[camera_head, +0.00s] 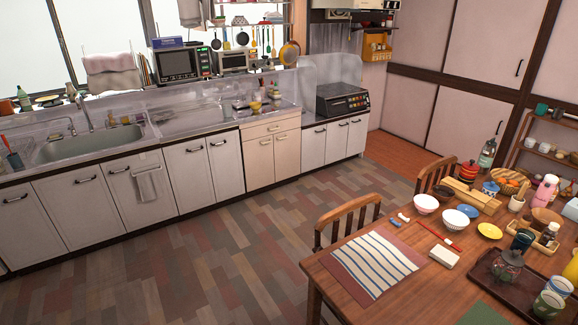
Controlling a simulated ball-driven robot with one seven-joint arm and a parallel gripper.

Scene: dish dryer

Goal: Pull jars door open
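I cannot tell which door is the jars door, and no label shows. A row of white lower cabinet doors (85,208) with dark handles runs along the left wall, all shut. A cream cabinet (260,162) with a drawer and two doors stands right of them, also shut. White doors (331,143) farther right are shut. Pale wall cupboard doors (478,121) at the back right are shut. My gripper does not show in the view.
A wooden table (325,268) with dishes, bottles and a striped mat (372,265) fills the lower right. Two chairs (345,219) stand at its far side. A towel (149,184) hangs on one cabinet. The tiled floor (200,258) before the cabinets is clear.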

